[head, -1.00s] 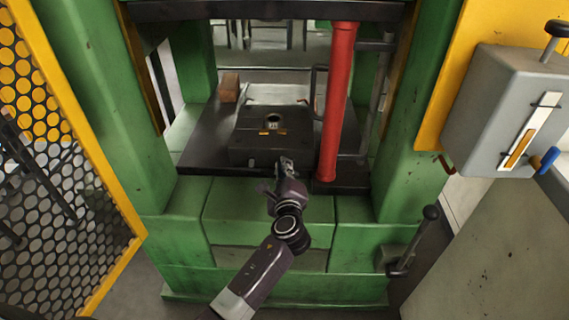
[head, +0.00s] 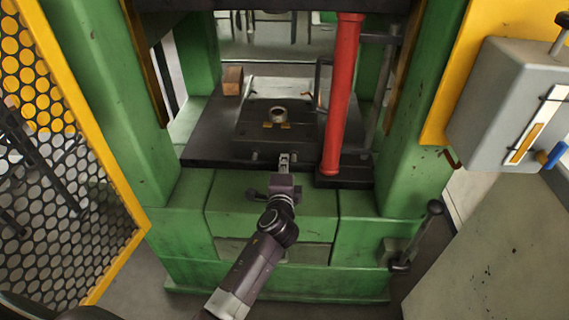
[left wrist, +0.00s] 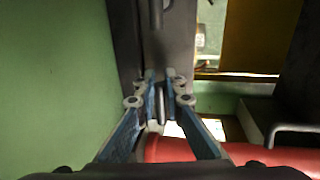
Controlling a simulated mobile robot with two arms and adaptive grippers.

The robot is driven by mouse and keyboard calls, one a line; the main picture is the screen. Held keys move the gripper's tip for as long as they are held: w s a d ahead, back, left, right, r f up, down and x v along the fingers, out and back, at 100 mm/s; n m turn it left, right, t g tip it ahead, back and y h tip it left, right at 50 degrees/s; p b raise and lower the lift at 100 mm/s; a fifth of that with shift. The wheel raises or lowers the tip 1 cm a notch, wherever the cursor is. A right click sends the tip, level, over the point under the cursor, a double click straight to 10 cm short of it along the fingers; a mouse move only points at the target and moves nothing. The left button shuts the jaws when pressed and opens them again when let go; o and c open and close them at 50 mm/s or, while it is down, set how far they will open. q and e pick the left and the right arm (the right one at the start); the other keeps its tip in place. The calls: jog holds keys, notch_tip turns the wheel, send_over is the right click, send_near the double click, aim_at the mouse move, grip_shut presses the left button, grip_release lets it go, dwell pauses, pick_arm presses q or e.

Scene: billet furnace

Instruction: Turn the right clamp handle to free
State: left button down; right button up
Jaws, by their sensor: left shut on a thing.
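The dark die block (head: 250,130), with a round metal collar in its top, lies on the black press bed (head: 215,150). My left gripper (head: 284,160) is at the front edge of the block, near its right side. In the left wrist view its two blue fingers (left wrist: 161,95) are shut on a thin grey bar, the right clamp handle (left wrist: 161,108). The rest of this handle is hidden behind the fingers. Another short grey handle (left wrist: 156,14) shows further up, apart from the gripper; it appears as a small stub (head: 255,157) in the head view. My right gripper is not in view.
A red column (head: 341,100) stands close to the right of my left gripper. Green press posts (head: 125,95) flank the bed. A yellow mesh guard (head: 120,260) is at left, a grey control box (head: 500,100) at right. A brown block (head: 232,80) sits at back left.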

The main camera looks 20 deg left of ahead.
pick_arm(q)
jog(key=shift+f, duration=0.1)
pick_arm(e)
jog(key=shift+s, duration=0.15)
pick_arm(q)
jog(key=c, duration=2)
grip_release()
jog(key=shift+c, duration=0.2)
jog(key=shift+s, duration=0.1)
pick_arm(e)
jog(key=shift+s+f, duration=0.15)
pick_arm(q)
jog(key=v, duration=1.2)
